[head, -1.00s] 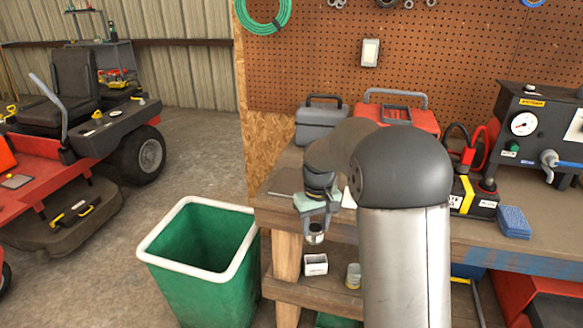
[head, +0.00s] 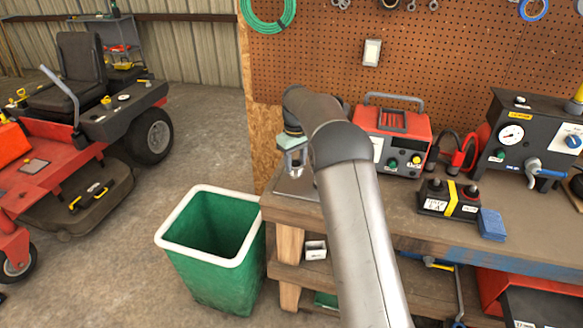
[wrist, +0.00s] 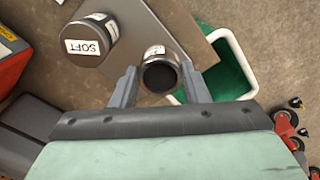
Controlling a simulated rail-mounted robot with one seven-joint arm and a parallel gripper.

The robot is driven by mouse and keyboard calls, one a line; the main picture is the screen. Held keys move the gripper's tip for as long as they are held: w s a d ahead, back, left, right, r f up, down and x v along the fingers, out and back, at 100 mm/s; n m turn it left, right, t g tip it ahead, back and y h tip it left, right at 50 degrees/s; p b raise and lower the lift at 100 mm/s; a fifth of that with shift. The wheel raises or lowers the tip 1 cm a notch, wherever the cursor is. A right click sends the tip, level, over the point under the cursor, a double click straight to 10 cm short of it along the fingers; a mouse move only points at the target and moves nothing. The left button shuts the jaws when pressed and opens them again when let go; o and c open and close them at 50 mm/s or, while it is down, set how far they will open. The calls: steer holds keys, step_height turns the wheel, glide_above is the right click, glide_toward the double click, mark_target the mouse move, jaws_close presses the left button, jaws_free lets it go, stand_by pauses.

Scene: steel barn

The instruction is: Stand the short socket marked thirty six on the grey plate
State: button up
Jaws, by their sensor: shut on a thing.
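My gripper (wrist: 158,72) is shut on a silver socket (wrist: 160,77), whose round dark opening faces the wrist camera. A small white label shows on its far side, but I cannot read the number. The grey plate (wrist: 188,28) lies beyond and beneath the socket in the wrist view. In the head view my gripper (head: 293,165) is over the plate (head: 297,190) at the bench's left end. I cannot tell whether the socket touches the plate. A dark round piece (wrist: 90,38) with a white label reading SOFT is at the plate's left side in the wrist view.
A green bin (head: 212,240) with a white rim stands on the floor left of the bench. A red instrument box (head: 405,135), a battery (head: 447,200) and a blue pad (head: 491,224) are on the bench to the right. A small white box (head: 315,250) is on the lower shelf.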

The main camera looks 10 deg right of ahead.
steer(key=w+f, duration=0.1)
steer(key=f, duration=0.1)
steer(key=w+a+f+p, duration=0.1)
steer(key=w+f, duration=0.1)
steer(key=shift+w, duration=0.1)
steer(key=shift+f+p, duration=0.4)
steer(key=shift+f, duration=1.2)
steer(key=shift+f, duration=0.2)
steer(key=o, duration=1.1)
steer(key=shift+o, duration=0.2)
steer(key=shift+r, duration=0.15)
